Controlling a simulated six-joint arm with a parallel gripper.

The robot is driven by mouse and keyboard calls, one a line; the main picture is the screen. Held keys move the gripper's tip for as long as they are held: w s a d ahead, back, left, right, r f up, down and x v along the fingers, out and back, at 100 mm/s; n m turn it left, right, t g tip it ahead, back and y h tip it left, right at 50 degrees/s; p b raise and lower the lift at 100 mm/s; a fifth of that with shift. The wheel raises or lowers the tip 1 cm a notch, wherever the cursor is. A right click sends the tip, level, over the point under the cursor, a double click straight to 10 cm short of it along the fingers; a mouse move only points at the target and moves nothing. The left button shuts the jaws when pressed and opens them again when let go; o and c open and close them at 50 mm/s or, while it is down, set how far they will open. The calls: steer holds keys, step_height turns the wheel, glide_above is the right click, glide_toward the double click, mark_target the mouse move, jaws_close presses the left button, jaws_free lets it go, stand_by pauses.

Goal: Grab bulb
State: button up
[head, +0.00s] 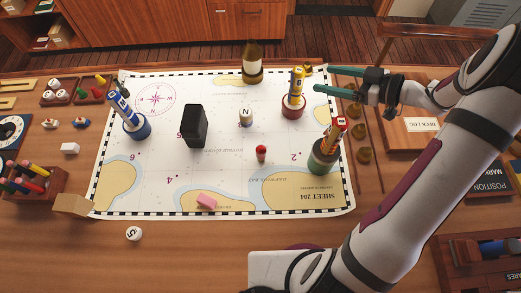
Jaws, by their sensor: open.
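My gripper (325,79) is open and empty at the back right of the chart, its teal fingers pointing left. Just left of it, a yellow-and-blue tube (297,80) stands upright in a red round base (292,107). No thing is clearly recognizable as a bulb.
The chart (225,165) also bears a black block (195,126), a blue-based tube (120,105), a green-based tube (328,150), a white N piece (246,117), a red peg (261,153) and a pink block (207,200). A pen holder (35,188) stands left. The front table is mostly clear.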

steer(key=shift+w, duration=0.1)
steer(key=shift+c, duration=0.5)
